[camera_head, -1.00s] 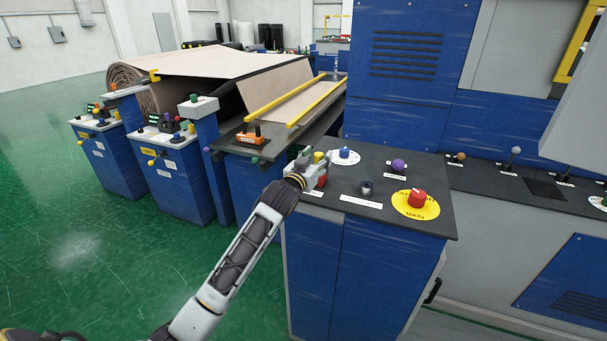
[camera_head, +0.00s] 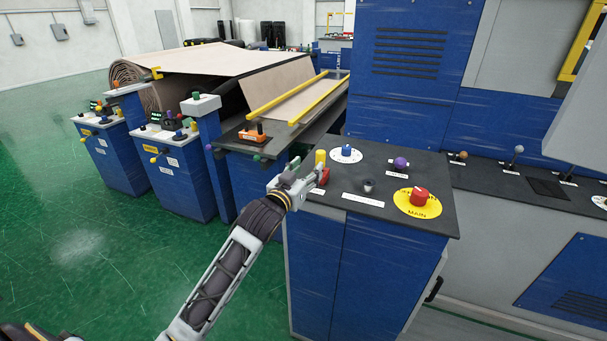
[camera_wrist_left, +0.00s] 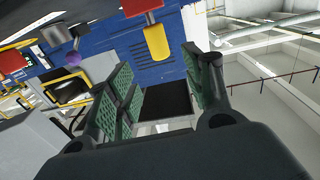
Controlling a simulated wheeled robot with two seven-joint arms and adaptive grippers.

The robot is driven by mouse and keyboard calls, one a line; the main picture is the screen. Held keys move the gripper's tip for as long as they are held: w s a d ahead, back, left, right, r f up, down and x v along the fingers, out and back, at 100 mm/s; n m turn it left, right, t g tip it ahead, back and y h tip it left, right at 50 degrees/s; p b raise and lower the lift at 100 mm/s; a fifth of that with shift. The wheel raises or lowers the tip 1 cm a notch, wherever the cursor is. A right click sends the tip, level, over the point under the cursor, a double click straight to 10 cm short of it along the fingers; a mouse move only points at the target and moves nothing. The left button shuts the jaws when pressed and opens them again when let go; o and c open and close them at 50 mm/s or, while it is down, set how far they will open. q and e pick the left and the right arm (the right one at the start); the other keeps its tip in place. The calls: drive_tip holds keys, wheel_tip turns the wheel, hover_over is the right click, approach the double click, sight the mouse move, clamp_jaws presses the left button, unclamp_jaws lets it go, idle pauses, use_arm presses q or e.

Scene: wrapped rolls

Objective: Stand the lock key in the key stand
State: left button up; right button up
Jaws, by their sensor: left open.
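A yellow cylinder (camera_head: 320,158), which looks like the lock key's handle, stands upright over a red block (camera_head: 324,175) at the left edge of the dark panel top. A small dark cup (camera_head: 369,186), likely the key stand, is to its right and looks empty. My left gripper (camera_head: 303,173) is open just left of the yellow cylinder. In the left wrist view, the yellow cylinder (camera_wrist_left: 157,42) is beyond the open fingers (camera_wrist_left: 160,82), apart from them and near the red block (camera_wrist_left: 140,7). My right gripper is not in view.
The panel top (camera_head: 340,211) also carries a blue-and-white dial (camera_head: 345,154), a purple knob (camera_head: 399,164) and a red main switch on a yellow disc (camera_head: 418,197). The roller machine (camera_head: 239,162) stands behind and left. Green floor is open at left.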

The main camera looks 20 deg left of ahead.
use_arm(q)
drive_tip(key=shift+s+a, duration=0.1)
drive_tip(key=shift+s, duration=0.65)
